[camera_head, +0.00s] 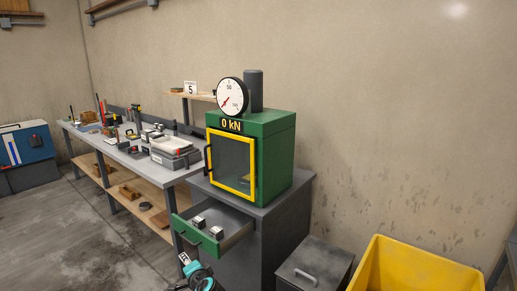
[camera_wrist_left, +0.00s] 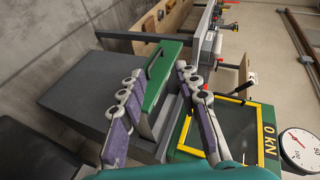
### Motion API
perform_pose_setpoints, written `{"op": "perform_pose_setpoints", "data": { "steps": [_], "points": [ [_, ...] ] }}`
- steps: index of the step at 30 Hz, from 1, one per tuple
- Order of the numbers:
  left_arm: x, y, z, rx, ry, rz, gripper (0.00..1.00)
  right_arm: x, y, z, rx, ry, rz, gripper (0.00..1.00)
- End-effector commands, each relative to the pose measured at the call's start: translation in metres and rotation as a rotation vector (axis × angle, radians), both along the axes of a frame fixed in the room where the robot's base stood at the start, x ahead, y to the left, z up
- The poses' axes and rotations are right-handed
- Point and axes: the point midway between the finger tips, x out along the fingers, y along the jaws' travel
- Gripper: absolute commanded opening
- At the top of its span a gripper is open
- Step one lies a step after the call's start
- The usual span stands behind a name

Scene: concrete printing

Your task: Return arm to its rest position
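My left gripper (camera_wrist_left: 158,76) is open in the left wrist view, its two grey-and-purple fingers spread apart. The green drawer front (camera_wrist_left: 165,85) with its dark handle shows in the gap between them. I cannot tell whether the fingers touch it. In the head view, a teal part of my arm shows at the bottom edge, just below the open drawer (camera_head: 196,235). Two small metal blocks (camera_head: 207,227) lie in that drawer. My right gripper is in neither view.
The green press (camera_head: 278,150) with a yellow-framed door (camera_head: 231,165) and gauge (camera_head: 230,97) stands above the drawer. A workbench (camera_head: 128,154) with tools runs left. A yellow bin (camera_head: 412,268) and dark lidded box (camera_head: 315,266) stand at right. Floor is clear at left.

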Motion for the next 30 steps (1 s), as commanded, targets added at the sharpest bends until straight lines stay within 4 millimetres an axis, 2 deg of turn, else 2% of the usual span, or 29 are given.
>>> {"op": "perform_pose_setpoints", "data": {
  "steps": [1,6,12,16,21,25,30],
  "points": [
    [-0.017,0.003,0.013,-0.059,0.006,0.019,0.33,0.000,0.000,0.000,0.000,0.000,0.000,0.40],
    [-0.075,0.004,0.042,-0.278,0.029,0.086,0.33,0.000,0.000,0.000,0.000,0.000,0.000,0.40],
    [-0.154,-0.005,0.058,-0.532,0.060,0.164,0.33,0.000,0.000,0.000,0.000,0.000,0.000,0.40],
    [-0.208,-0.017,0.060,-0.696,0.083,0.213,0.33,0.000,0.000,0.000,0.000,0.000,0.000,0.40],
    [-0.275,-0.038,0.052,-0.901,0.113,0.274,0.33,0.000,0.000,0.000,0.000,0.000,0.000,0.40],
    [-0.311,-0.054,0.043,-1.022,0.134,0.308,0.33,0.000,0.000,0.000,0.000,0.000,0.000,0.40],
    [-0.334,-0.066,0.036,-1.104,0.149,0.330,0.33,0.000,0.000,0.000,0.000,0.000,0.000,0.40]
  ]
}}
